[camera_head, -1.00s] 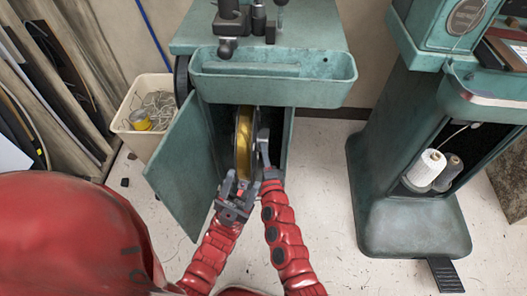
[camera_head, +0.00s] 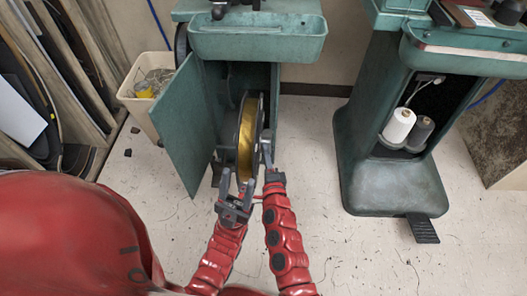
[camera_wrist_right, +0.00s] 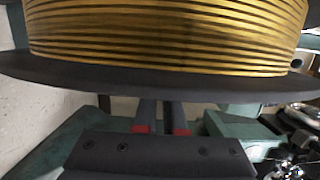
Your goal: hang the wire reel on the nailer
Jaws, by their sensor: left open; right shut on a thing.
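The wire reel (camera_head: 246,138), a dark-flanged spool wound with gold wire, stands upright and edge-on at the open cabinet of the green nailer (camera_head: 257,41). My right gripper (camera_head: 267,158) is shut on the reel at its right side. In the right wrist view the gold windings (camera_wrist_right: 165,40) and dark flange fill the top, with the right gripper's fingers (camera_wrist_right: 163,118) against the flange. My left gripper (camera_head: 232,198) is open and empty, just below the reel's lower edge. The reel's mount inside the cabinet is mostly hidden, and I cannot tell whether the reel touches it.
The nailer's cabinet door (camera_head: 181,130) stands open to the left of the reel. A bin of wire scraps (camera_head: 135,112) is behind it. A second green machine (camera_head: 385,185) with thread cones (camera_head: 399,126) stands at right. Floor between the machines is clear.

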